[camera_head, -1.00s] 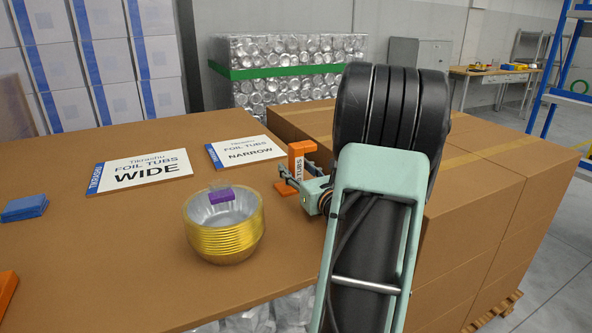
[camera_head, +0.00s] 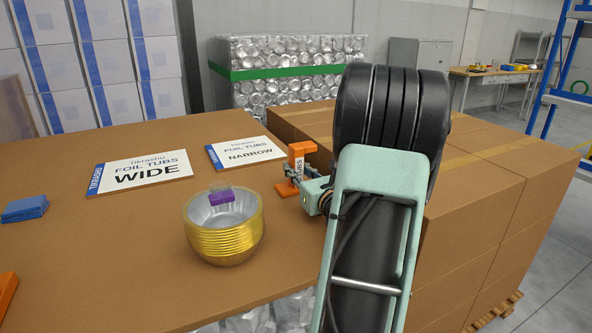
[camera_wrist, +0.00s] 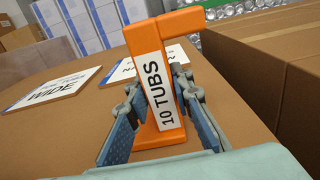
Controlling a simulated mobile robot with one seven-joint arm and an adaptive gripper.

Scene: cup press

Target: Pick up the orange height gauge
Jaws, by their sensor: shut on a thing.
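The orange height gauge (camera_head: 286,188) stands on the cardboard-brown table top near its right edge, its top arm pointing right. In the wrist view the gauge (camera_wrist: 146,42) shows a white label reading "10 TUBS" and leans slightly in the picture. My gripper (camera_head: 292,175) is at the gauge from the near right side. In the wrist view its blue-padded fingers (camera_wrist: 160,118) lie on either side of the gauge's upright and are shut on it. The gauge's base appears at or very near the table; I cannot tell whether it is lifted.
A stack of gold foil tubs (camera_head: 224,240) with a purple block (camera_head: 226,200) stands left of my gripper. Signs reading WIDE (camera_head: 140,171) and NARROW (camera_head: 246,153) lie behind. Cardboard boxes (camera_head: 470,200) adjoin the table's right side.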

